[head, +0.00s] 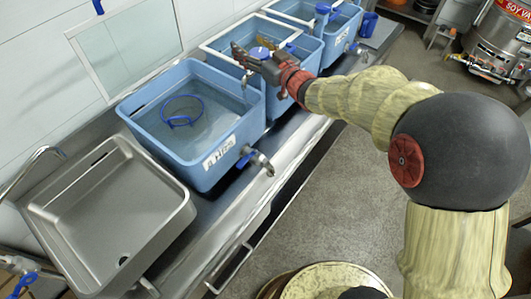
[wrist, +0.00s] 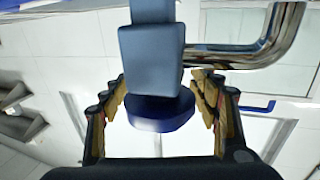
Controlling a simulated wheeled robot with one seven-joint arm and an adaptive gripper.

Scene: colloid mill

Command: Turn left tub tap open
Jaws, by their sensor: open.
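The left blue tub (head: 205,178) stands beside the sink in the head view. Its tap (head: 262,162), with a blue handle and metal spout, sticks out from the front wall. My gripper (head: 240,58) is farther back, above the middle tub (head: 311,56), apart from that front tap. A blue part (head: 260,52) shows next to my gripper. In the wrist view my open gripper (wrist: 161,98) has a blue handle (wrist: 150,55) with a dark blue round end between its fingers. A bent steel pipe (wrist: 265,45) runs beside the handle. I cannot tell whether the fingers touch it.
A steel sink (head: 110,215) is at the left. A net with a blue rim (head: 181,111) is in the left tub. A third blue tub (head: 345,22) is at the back, and a soy vat (head: 500,45) at the back right. The floor (head: 330,200) in front of the counter is clear.

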